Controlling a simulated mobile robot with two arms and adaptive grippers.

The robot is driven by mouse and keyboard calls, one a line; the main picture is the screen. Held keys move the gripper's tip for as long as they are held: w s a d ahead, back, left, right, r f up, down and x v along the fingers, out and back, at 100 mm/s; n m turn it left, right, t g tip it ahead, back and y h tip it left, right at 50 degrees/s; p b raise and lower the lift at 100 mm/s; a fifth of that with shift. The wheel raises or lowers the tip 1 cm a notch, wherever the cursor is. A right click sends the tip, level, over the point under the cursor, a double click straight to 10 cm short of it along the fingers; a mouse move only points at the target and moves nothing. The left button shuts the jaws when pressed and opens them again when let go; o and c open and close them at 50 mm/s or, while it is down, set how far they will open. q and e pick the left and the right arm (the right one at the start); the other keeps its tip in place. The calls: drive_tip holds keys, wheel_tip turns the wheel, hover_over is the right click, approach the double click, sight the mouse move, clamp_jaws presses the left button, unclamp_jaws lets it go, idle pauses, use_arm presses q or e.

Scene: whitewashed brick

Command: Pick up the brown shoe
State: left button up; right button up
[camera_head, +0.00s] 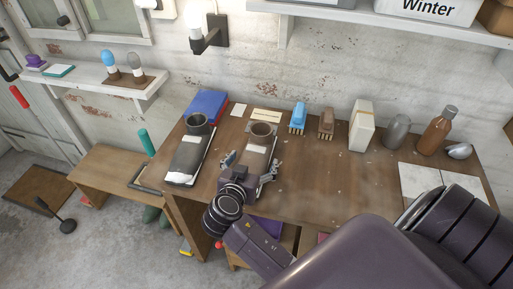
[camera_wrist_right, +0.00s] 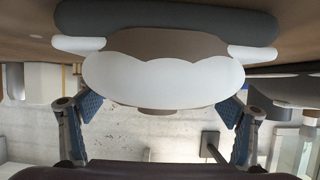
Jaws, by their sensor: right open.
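The brown shoe (camera_head: 257,152) stands on the wooden table, with its opening towards the wall and its toe towards me. In the right wrist view the brown shoe (camera_wrist_right: 165,44) fills the upper middle, with a white toe part and a dark sole. My right gripper (camera_head: 250,168) is open at the toe end, its fingers spread to either side. In the wrist view the fingers (camera_wrist_right: 160,108) show left and right of the toe, with gaps between them and the shoe. My left gripper is not in view.
A dark shoe (camera_head: 186,158) stands close on the left, by a blue book (camera_head: 208,104). Behind to the right are a blue brush (camera_head: 298,118), a brown brush (camera_head: 326,122), a white box (camera_head: 362,126), a grey vase (camera_head: 397,130) and a brown bottle (camera_head: 437,132). The table's middle is clear.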

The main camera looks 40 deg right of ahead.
drive_tip(key=x, duration=0.2)
drive_tip(key=shift+w+d+f, duration=0.15)
drive_tip(key=shift+d, duration=0.05)
drive_tip(key=shift+a, duration=0.1)
drive_tip(key=c, duration=1.5)
